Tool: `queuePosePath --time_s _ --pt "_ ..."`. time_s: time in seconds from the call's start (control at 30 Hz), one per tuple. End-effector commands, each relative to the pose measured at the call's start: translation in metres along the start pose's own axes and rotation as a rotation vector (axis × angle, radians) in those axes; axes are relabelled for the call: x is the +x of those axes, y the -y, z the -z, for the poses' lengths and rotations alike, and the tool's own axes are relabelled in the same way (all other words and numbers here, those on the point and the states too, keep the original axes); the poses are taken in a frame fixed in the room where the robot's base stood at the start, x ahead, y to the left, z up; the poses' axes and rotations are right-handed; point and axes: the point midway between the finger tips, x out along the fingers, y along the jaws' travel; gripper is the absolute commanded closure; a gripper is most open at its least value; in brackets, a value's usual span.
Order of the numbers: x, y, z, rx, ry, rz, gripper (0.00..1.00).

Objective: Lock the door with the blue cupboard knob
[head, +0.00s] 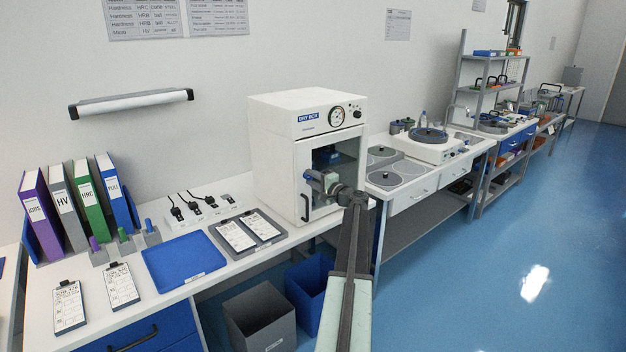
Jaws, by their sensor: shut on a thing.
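The white dry box (285,112) stands on the bench in the head view, with a glass door (300,160) in its front. The door looks closed, with a dark handle (306,207) low on its left edge. The blue cupboard knob (312,176) is at the left side of the door, about mid-height. My gripper (322,181) is at the door front and is shut on the blue knob. My gripper and arm hide part of the knob and the lower right of the door. The knob's exact turn angle is too small to tell.
A blue tray (185,262), clipboards (236,237) and upright binders (75,215) lie to the left on the bench. A grey bin (260,318) and a blue bin (308,290) stand below. A polishing bench (420,172) is to the right, with open blue floor (470,290) beyond it.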

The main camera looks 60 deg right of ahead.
Motion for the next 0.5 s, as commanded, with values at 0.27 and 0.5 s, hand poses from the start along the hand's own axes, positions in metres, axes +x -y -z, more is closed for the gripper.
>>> queuePosePath --time_s 0.27,0.5 --pt "-0.0007 -0.0007 0.0009 -0.113 -0.002 -0.001 1.0" --pt "-0.0008 -0.0008 0.0011 -0.146 -0.002 -0.001 1.0"
